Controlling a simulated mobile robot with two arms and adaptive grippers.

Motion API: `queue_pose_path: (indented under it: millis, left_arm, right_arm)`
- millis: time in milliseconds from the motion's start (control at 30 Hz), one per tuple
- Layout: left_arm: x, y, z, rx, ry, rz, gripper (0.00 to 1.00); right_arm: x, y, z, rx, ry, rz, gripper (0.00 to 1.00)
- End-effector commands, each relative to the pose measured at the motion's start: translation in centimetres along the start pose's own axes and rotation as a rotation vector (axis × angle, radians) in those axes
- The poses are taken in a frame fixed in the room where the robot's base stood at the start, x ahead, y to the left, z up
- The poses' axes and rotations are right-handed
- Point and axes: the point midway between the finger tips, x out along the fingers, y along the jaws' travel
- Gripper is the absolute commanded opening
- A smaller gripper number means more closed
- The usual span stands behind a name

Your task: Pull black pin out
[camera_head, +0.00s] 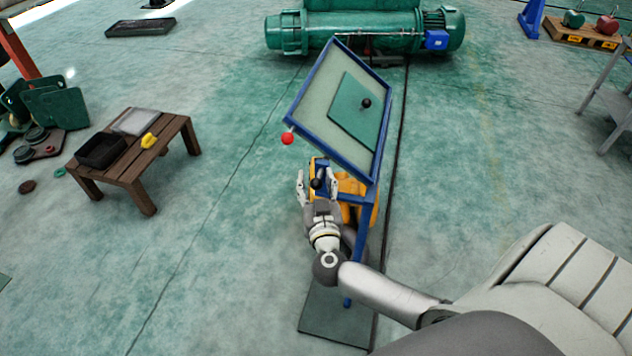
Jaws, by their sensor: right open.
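A black ball knob, which looks like the head of the black pin (317,183), shows between the fingers of my right gripper (317,178), at the near left side of a blue-framed tilted table. The gripper is open, with one finger on each side of the knob; I cannot tell whether either touches it. The pin's shaft is hidden. A second black knob (366,103) stands on a green plate (346,114) on the tabletop. A red ball knob (287,138) sticks out at the tabletop's left corner. My left gripper is not in view.
The blue-framed table (303,92) has a yellow part (356,188) below its top, beside my gripper. A low wooden table (150,165) with a black tray (101,151) stands at left. A green hoist (365,30) lies behind. The floor between the tables is clear.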

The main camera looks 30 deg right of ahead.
Motion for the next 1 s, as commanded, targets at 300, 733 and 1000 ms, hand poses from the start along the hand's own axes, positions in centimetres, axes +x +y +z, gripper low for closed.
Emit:
queue_pose_path:
  millis: [300, 733, 1000]
  left_arm:
    - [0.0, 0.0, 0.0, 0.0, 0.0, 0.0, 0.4]
    - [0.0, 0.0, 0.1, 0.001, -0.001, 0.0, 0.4]
    - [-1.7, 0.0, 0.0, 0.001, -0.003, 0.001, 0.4]
  right_arm:
    - [0.2, 0.0, 0.0, 0.0, 0.0, 0.0, 0.43]
    - [0.1, -0.1, 0.0, 0.0, 0.0, -0.002, 0.0]
    - [-2.0, -1.0, -0.2, -0.001, -0.006, -0.004, 0.0]
